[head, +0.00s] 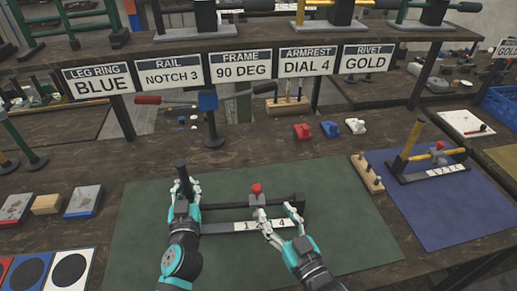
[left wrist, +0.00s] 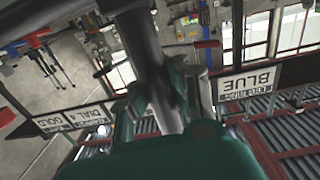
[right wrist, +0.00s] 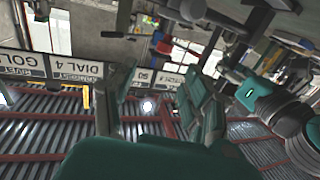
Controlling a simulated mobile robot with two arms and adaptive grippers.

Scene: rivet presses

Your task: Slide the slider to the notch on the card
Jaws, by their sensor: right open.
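The rail card (head: 170,76) reads "RAIL NOTCH 3". On the green mat (head: 140,245) lies a black rail fixture with an upright black post (head: 181,172) at its left end. The slider (head: 257,199), grey with a red knob, sits on the rail. The white number strip (head: 243,227) below shows 1 and 4; the marks between are hidden. My left gripper (head: 185,190) is closed around the post, which also passes between its fingers in the left wrist view (left wrist: 158,75). My right gripper (head: 279,217) is open and empty, just right of the slider, over the strip.
A wooden peg block (head: 367,173) and a blue mat (head: 410,225) with a similar yellow-post fixture are to the right. Small boxes (head: 84,201) lie at left. Red, blue and white parts (head: 330,129) lie behind the mat. The mat's front right area is clear.

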